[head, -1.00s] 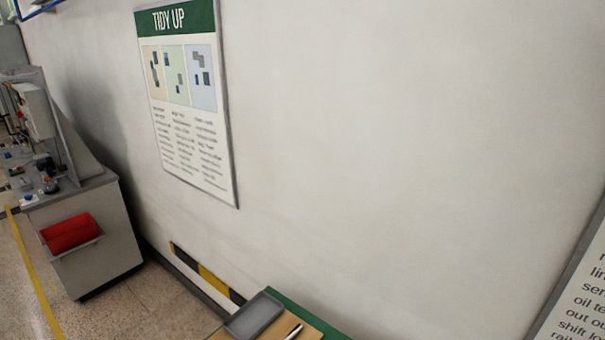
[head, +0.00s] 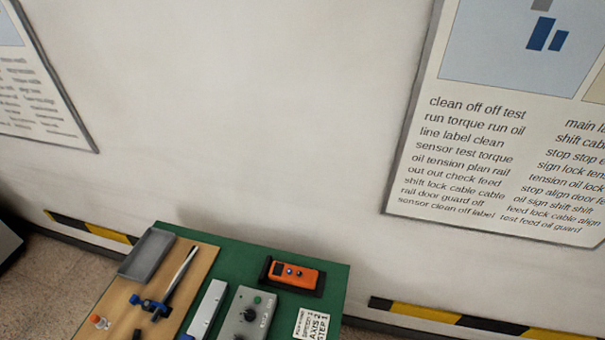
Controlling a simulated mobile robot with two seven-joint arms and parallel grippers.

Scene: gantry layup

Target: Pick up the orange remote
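The orange remote (head: 297,274) lies in a dark holder or tray (head: 266,270) near the back right of a green-topped table (head: 230,252). Its face shows a small dark screen and a few buttons. Neither of my grippers is in the head view, and nothing touches the remote.
On the table, left of the remote, are a grey control box (head: 245,316) with a green button, a pale metal bar (head: 208,308), a blue-handled tool (head: 157,303) on a wooden board, and a grey tray (head: 147,254). A label card (head: 312,324) lies in front. A wall stands behind.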

